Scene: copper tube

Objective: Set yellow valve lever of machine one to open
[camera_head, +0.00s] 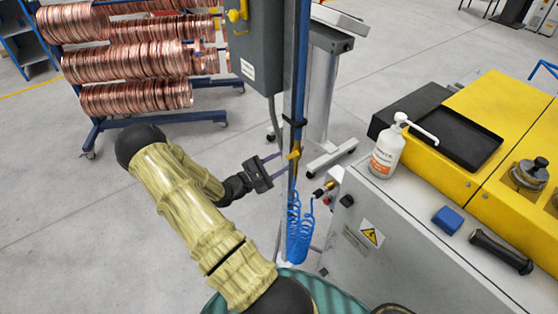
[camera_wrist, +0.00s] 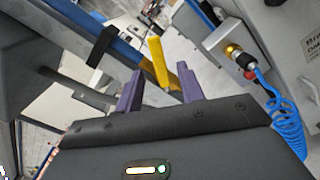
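The yellow valve lever (camera_head: 294,154) is on the blue vertical pipe (camera_head: 301,60), above a coiled blue hose. In the wrist view the yellow lever (camera_wrist: 158,61) shows upright just beyond and between the fingertips. My gripper (camera_head: 276,168) is to the left of the pipe, level with the lever and pointing at it. In the wrist view my gripper (camera_wrist: 161,82) has its two purple fingers apart, with nothing clearly held between them. Whether a finger touches the lever I cannot tell.
The coiled blue hose (camera_head: 299,228) hangs below the valve. A grey control box (camera_head: 255,45) is above my gripper. The machine with a white bottle (camera_head: 387,150) stands to the right. A rack of copper coils (camera_head: 125,65) stands behind; the floor at left is clear.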

